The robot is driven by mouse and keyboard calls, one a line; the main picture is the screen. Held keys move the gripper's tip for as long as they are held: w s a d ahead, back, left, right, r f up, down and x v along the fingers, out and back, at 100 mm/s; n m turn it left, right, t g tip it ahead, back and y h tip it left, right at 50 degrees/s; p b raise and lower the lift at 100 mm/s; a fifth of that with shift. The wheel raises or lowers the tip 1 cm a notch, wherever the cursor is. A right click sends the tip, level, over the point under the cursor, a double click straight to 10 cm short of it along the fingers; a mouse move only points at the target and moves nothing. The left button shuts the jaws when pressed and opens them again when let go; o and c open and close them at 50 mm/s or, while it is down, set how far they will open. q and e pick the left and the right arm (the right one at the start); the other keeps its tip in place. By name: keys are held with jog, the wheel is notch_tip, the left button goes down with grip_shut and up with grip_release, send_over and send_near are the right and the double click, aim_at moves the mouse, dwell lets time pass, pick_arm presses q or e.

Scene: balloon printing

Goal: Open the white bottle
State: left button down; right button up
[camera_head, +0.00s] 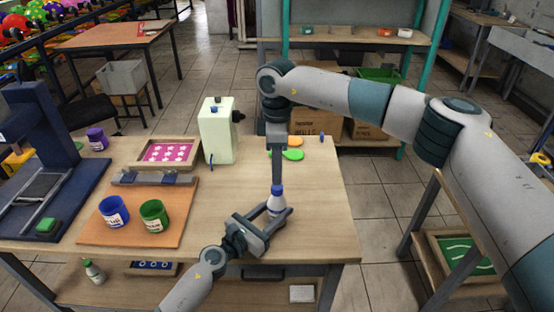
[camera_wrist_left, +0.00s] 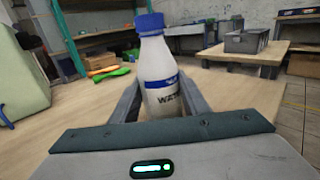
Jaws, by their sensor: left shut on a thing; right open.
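The white bottle (camera_head: 276,204) stands upright near the right front of the wooden table, with its blue cap (camera_head: 277,190) on. In the left wrist view the bottle (camera_wrist_left: 159,68) stands between the fingers, its blue cap (camera_wrist_left: 150,23) on top. My left gripper (camera_head: 277,211) comes in low from the front and is shut on the bottle's body. My right gripper (camera_head: 277,178) points straight down just above the cap and is open. Its fingertips are small here, and I cannot tell whether they touch the cap. It does not show in the left wrist view.
Behind the bottle stand a pale green box-shaped machine (camera_head: 218,130) and orange and green flat balloons (camera_head: 292,154). To the left are a blue jar (camera_head: 114,212) and a green jar (camera_head: 154,216) on an orange board (camera_head: 186,222). The table's right edge is close to the bottle.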

jog(key=shift+f, duration=2.8)
grip_shut()
